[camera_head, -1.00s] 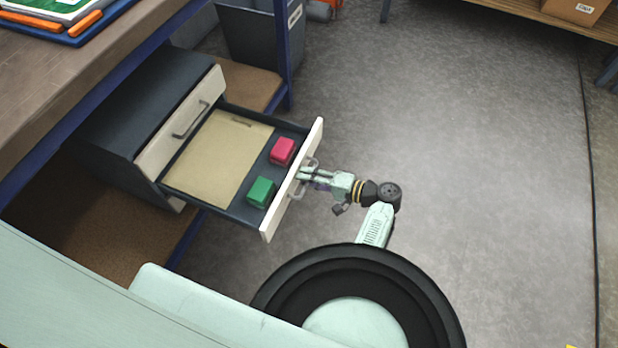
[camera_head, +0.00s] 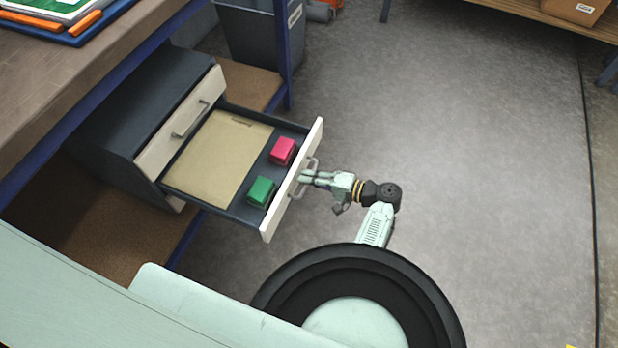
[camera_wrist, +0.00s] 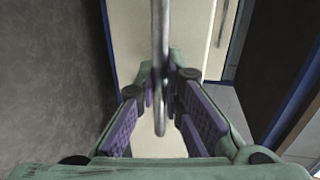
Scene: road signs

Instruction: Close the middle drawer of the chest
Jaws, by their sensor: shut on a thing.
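The dark chest (camera_head: 130,90) stands under the bench with its upper drawer front (camera_head: 165,148) shut. The drawer below it (camera_head: 278,212) is pulled far out. It holds a tan sheet (camera_head: 215,160), a red block (camera_head: 283,151) and a green block (camera_head: 261,191). My gripper (camera_head: 307,177) is at the outer side of the drawer's white front, shut on its bar handle (camera_head: 313,164). In the wrist view the handle (camera_wrist: 160,45) runs upright between the purple-padded fingers (camera_wrist: 160,88). The fingertips are partly hidden behind the bar.
The wooden bench (camera_head: 60,75) overhangs the chest, with coloured trays (camera_head: 60,20) on top. A blue post (camera_head: 284,50) and a grey bin (camera_head: 255,38) stand behind the drawer. The grey floor (camera_head: 470,150) to the right is clear.

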